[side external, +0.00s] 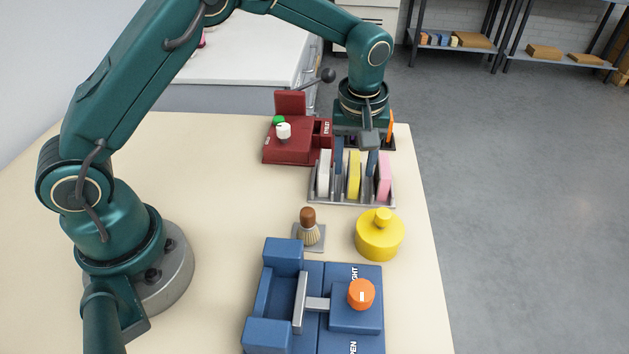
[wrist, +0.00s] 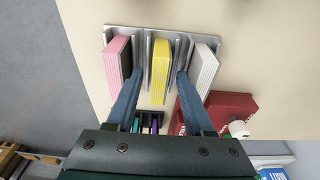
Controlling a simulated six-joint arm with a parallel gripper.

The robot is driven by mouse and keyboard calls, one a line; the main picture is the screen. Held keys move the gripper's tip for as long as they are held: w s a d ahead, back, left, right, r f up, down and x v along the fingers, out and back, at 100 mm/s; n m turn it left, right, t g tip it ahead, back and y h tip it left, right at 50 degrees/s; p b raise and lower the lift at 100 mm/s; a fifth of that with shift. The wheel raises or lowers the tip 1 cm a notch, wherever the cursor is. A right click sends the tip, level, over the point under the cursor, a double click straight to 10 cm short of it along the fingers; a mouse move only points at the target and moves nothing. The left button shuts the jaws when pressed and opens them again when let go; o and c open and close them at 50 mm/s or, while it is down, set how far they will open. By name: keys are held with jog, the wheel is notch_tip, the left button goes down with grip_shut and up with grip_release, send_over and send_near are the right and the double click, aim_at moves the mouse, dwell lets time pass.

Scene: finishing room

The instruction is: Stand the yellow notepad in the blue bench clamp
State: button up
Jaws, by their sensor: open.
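The yellow notepad (side external: 354,176) stands upright in the middle slot of a grey metal rack (side external: 352,201), between a white pad (side external: 323,174) and a pink pad (side external: 384,177). It also shows in the wrist view (wrist: 160,72). My gripper (side external: 355,170) is above the rack, pointing down and open. In the wrist view its fingers (wrist: 160,74) are on either side of the yellow notepad, with a gap on each side. The blue bench clamp (side external: 282,334) is at the near edge of the side view, its grey jaw plate (side external: 300,302) apart from the blue block at left. An orange knob (side external: 361,294) tops it.
A yellow round pot (side external: 379,237) and a brush (side external: 308,226) on a small stand lie between rack and clamp. A red press (side external: 292,148) with a lever is behind the rack at left. A holder with coloured items (wrist: 148,122) is behind the rack.

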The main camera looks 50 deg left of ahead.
aim_at(355, 165)
grip_shut()
jog(key=shift+r, duration=3.8)
jog(key=shift+d, duration=0.1)
jog(key=s+d, duration=0.5)
jog(key=s, duration=0.7)
jog(key=s+d, duration=0.6)
jog(key=s, duration=0.5)
jog(key=shift+s+a+f, duration=0.1)
jog(key=shift+f, duration=1.45)
jog(key=shift+a+f, duration=0.1)
jog(key=shift+f, duration=1.4)
